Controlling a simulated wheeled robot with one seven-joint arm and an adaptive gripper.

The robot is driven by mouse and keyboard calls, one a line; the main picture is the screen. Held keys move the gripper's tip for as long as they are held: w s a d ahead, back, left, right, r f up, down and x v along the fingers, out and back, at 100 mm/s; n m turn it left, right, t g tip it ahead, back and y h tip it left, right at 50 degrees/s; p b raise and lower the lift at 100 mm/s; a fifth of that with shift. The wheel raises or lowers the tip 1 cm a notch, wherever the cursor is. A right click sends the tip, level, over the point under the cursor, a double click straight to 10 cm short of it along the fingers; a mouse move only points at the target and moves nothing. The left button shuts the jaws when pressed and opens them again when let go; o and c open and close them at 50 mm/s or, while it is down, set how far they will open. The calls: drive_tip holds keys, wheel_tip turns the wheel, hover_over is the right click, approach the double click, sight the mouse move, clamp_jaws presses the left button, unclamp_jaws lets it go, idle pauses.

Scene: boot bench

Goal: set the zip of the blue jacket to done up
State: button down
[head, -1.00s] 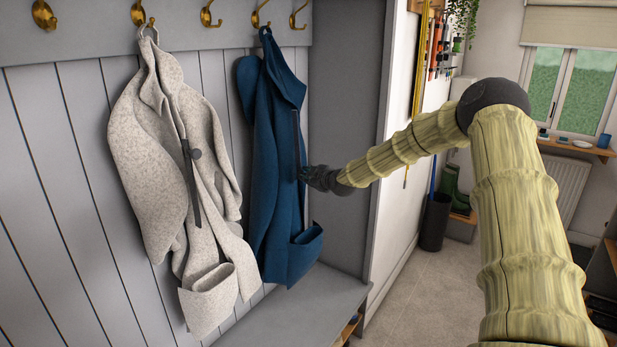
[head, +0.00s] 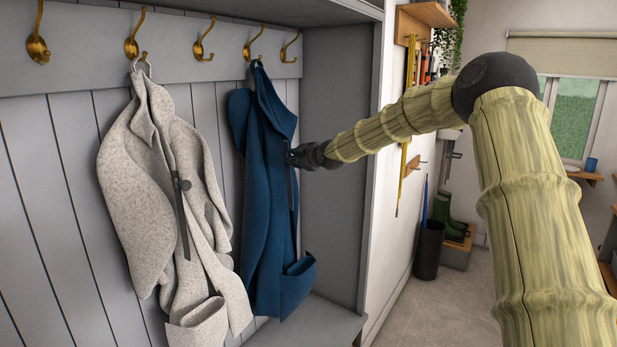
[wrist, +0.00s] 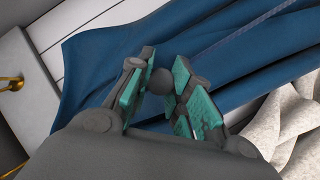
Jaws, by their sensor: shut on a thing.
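The blue jacket (head: 262,215) hangs from a hook at the right end of the panel; its fabric also fills much of the wrist view (wrist: 225,55). My gripper (head: 292,156) is at the jacket's front, on its upper part. In the wrist view its teal-padded fingers (wrist: 158,92) are shut on a dark round knob, the zip pull (wrist: 161,80). A dark zip line (head: 291,195) runs down the front below the gripper. The zip above the gripper is hard to make out, so I cannot tell how far the pull is from the collar.
A light grey coat (head: 150,190) with its own dark zip and round pull hangs to the left. Brass hooks (head: 203,42) line the panel above. A bench seat (head: 315,325) lies below, and the alcove side wall (head: 340,200) stands close to the right of the jacket.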

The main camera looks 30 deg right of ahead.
wheel_tip(320, 180, up, 3)
drive_tip(key=shift+w+a+f, duration=0.1)
drive_tip(key=shift+w, duration=0.1)
drive_tip(key=c, duration=1.2)
unclamp_jaws()
drive_tip(key=shift+s, duration=0.35)
drive_tip(key=v, duration=1.1)
drive_tip(key=shift+s, duration=0.2)
